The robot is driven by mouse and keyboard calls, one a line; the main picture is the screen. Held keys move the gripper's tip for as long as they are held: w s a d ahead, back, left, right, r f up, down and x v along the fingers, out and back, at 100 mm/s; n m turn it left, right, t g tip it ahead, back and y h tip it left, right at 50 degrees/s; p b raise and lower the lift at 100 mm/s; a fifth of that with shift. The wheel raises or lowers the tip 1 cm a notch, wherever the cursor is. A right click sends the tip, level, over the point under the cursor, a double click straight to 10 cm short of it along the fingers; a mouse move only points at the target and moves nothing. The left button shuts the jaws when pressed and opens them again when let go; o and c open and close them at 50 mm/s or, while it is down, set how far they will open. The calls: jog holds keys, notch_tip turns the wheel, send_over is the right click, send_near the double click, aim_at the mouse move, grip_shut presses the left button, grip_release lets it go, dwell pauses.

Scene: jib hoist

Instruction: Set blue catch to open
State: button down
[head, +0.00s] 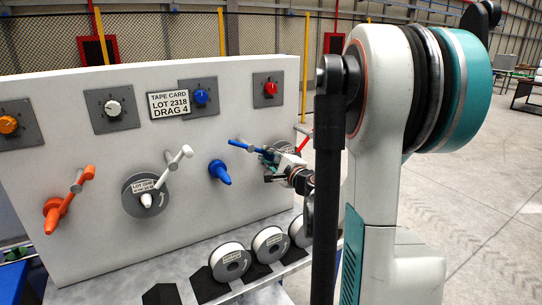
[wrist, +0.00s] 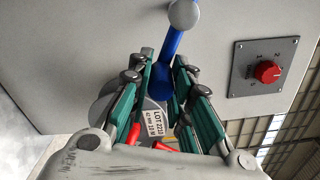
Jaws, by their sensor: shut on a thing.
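In the wrist view, the blue catch (wrist: 171,46) runs from a pale round knob down between the fingers. My gripper (head: 266,154) is at the lever's right end. In the wrist view, my gripper (wrist: 165,66) has its green-padded fingers on either side of the blue lever, shut on it. The fingers hide part of the lever. No open mark on the catch can be read.
A blue peg (head: 220,172) projects below the catch. White (head: 180,158) and orange (head: 83,178) levers stand left; a red lever (head: 305,141) is right. Dials line the panel's top, including a red-knobbed one (wrist: 267,72). White reels (head: 230,262) stand below.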

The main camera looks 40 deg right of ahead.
jog(key=shift+a+f+m, duration=0.2)
jog(key=shift+f+m, duration=0.2)
jog(key=shift+m, duration=0.4)
jog(key=c, duration=1.4)
grip_release()
jog(key=shift+c, duration=0.2)
jog(key=v, duration=1.2)
